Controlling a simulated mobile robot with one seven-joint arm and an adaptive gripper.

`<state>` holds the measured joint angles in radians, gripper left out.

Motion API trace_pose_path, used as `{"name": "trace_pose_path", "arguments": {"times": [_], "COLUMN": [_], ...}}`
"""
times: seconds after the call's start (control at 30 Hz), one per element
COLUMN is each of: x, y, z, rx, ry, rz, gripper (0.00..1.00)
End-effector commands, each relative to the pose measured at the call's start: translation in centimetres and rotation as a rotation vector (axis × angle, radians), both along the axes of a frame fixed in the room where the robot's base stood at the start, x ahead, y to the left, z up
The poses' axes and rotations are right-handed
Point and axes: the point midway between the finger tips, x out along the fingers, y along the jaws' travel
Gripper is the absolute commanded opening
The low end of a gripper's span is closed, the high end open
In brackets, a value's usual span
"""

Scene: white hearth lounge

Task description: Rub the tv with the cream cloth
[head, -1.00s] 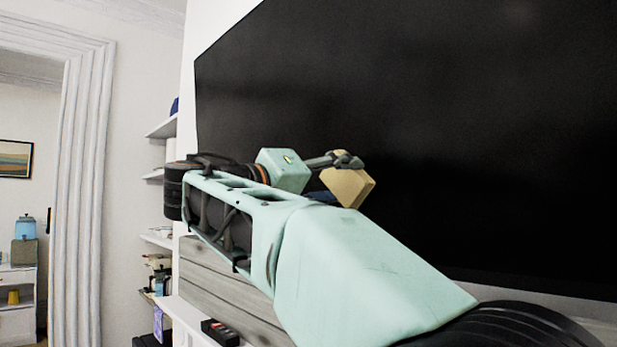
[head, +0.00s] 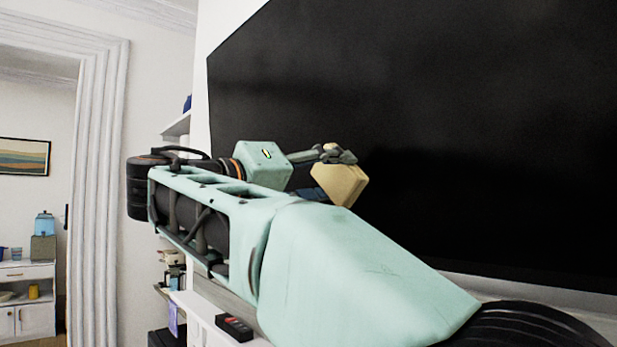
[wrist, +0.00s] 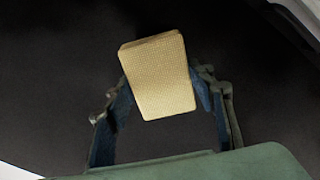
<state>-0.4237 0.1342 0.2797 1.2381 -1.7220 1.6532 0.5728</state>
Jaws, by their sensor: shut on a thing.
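The tv (head: 450,120) is a large black screen that fills the right of the head view. It also fills the background of the wrist view (wrist: 255,100). The cream cloth (head: 340,182) looks like a folded, woven pad. It shows in the wrist view (wrist: 160,78) between the two fingers. My gripper (head: 335,160) is shut on the cloth and holds it in front of the screen. I cannot tell whether the cloth touches the screen. My arm hides part of the lower left of the tv.
A white ledge below the tv carries a black object with red on it (head: 234,327). White wall shelves (head: 176,128) stand left of the tv. A white doorway frame (head: 100,190) opens onto a room with a white cabinet (head: 28,285) and a picture (head: 24,156).

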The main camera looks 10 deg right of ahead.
Motion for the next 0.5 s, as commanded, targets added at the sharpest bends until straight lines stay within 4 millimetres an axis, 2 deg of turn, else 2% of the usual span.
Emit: {"name": "trace_pose_path", "arguments": {"times": [0.27, 0.5], "x": [-0.2, -1.3], "y": [0.4, 2.1], "z": [0.0, -0.2], "rx": [0.0, 0.0], "ry": [0.0, 0.0], "rz": [0.001, 0.001], "gripper": [0.31, 0.31]}}
